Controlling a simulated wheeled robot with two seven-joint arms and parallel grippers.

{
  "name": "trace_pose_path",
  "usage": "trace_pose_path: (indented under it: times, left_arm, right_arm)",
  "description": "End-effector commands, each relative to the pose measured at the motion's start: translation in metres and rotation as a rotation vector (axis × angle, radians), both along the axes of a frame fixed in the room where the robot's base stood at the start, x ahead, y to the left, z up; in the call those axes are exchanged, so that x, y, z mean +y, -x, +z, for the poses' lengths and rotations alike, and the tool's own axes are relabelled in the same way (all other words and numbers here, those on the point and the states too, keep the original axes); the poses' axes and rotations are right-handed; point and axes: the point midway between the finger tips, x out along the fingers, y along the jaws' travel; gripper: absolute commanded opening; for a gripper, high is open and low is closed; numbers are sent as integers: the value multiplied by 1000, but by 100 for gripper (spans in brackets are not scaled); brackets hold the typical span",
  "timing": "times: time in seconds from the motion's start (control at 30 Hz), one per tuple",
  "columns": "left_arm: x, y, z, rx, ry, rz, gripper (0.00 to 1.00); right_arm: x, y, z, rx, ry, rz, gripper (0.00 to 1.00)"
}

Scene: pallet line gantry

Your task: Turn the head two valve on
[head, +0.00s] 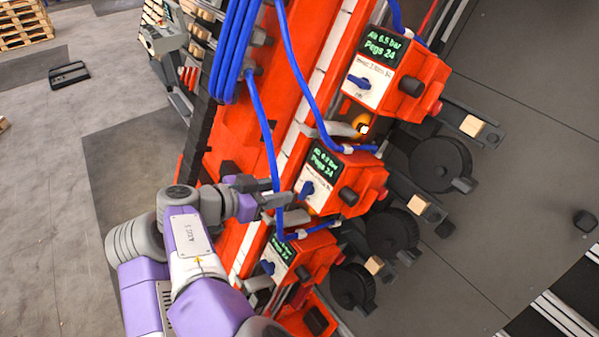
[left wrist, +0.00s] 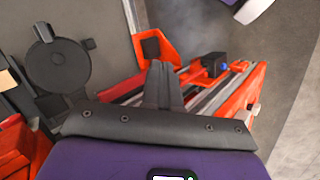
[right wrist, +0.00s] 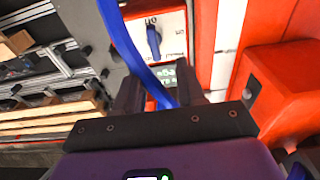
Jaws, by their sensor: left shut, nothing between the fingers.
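Three red head boxes stand in a row on a red beam, each with a dark green display and a blue valve handle on a white plate. The middle box (head: 345,178) has its blue handle (head: 307,191) beside my right gripper (head: 284,196). In the right wrist view that gripper (right wrist: 160,92) has its fingers apart. A blue handle (right wrist: 154,42) stands roughly upright on a white plate (right wrist: 172,28) beyond the fingertips, apart from them. Plate lettering is too small to read surely. My left gripper (left wrist: 164,86) is shut and empty in the left wrist view, away from the valves.
A blue hose (right wrist: 122,40) crosses in front of the right fingers and runs down between them. More blue hoses (head: 236,50) hang along the beam (head: 285,60). The upper box (head: 400,75) and lower box (head: 305,255) flank the middle one. Open floor (head: 50,200) lies left.

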Motion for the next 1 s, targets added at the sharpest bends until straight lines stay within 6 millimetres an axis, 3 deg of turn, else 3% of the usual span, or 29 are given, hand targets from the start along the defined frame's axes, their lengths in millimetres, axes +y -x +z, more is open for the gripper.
trace_pose_path:
  times: [0.4, 0.77, 0.8, 1.0]
  left_arm:
    - [0, 0, 4, 0, 0, 1, 0]
    - [0, 0, 5, 0, 0, 1, 0]
    - [0, 0, 5, 0, 0, 1, 0]
    - [0, 0, 5, 0, 0, 1, 0]
  right_arm:
    - [-46, -33, -24, 3, 1, -2, 39]
    - [-52, -38, -27, 4, 0, -1, 39]
    - [-52, -38, -27, 4, 0, -1, 38]
    - [-52, -38, -27, 4, 0, -1, 7]
